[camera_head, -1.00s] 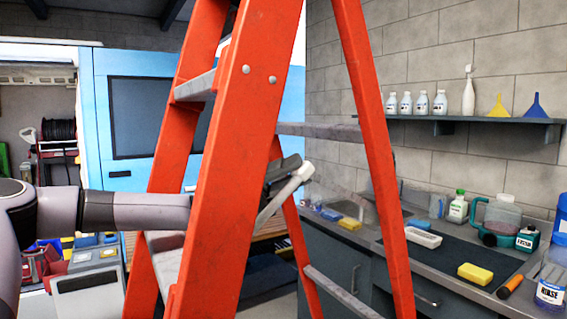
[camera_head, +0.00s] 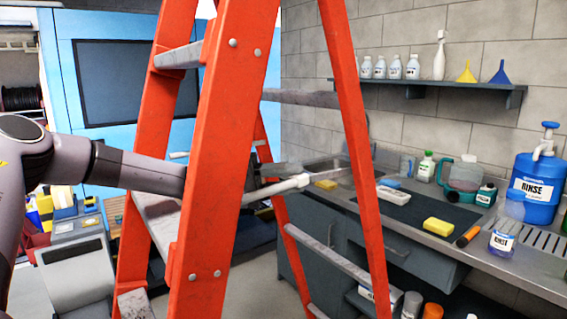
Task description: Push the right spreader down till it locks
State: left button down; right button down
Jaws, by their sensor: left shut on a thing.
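An orange stepladder (camera_head: 222,150) with grey steps stands open in front of me. A pale spreader bar (camera_head: 270,192) shows to the right of its near rail, rising slightly to a white joint end (camera_head: 303,180). My left arm passes behind the near rail. My left gripper (camera_head: 276,173) shows partly beyond it, dark grey, at the bar close to the joint. It is shut on the spreader; the rail hides part of the grip. I cannot tell whether the spreader is locked. My right gripper is not in view.
A counter with a sink (camera_head: 325,172) stands behind the ladder at right, holding a yellow sponge (camera_head: 438,226) and a blue rinse jug (camera_head: 536,188). A wall shelf (camera_head: 440,86) holds bottles and funnels. A blue cabinet (camera_head: 105,160) stands behind at left.

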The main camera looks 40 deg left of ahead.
pick_arm(q)
jog(key=shift+f, duration=0.5)
jog(key=shift+y, duration=0.3)
jog(key=c, duration=1)
grip_release()
jog(key=shift+o, duration=0.2)
jog(key=shift+r, duration=0.1)
